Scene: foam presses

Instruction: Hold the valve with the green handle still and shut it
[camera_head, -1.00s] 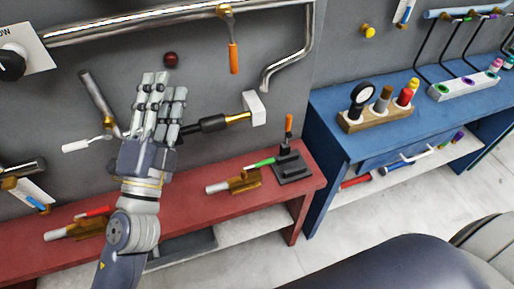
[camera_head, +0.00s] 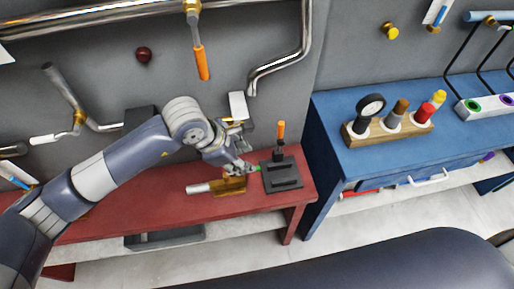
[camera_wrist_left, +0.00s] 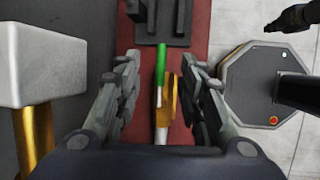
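The valve with the green handle lies on the red bench. Its brass body (camera_head: 230,187) shows in the head view, with a pale pipe end at its left. In the left wrist view the green handle (camera_wrist_left: 160,64) runs lengthwise beside the brass body (camera_wrist_left: 174,100). My left gripper (camera_head: 243,170) is over the valve's right end and partly hides the handle in the head view. In the left wrist view my left gripper (camera_wrist_left: 162,68) is open, its fingers on both sides of the valve with visible gaps. A dark shape at that view's upper right may be my right gripper; its fingers are unclear.
A dark grey block fixture (camera_head: 282,175) with an orange-handled part stands just right of the valve. A pale block (camera_wrist_left: 40,65) on a brass stem is close left of my left gripper in the wrist view. The blue bench (camera_head: 330,115) stands at right.

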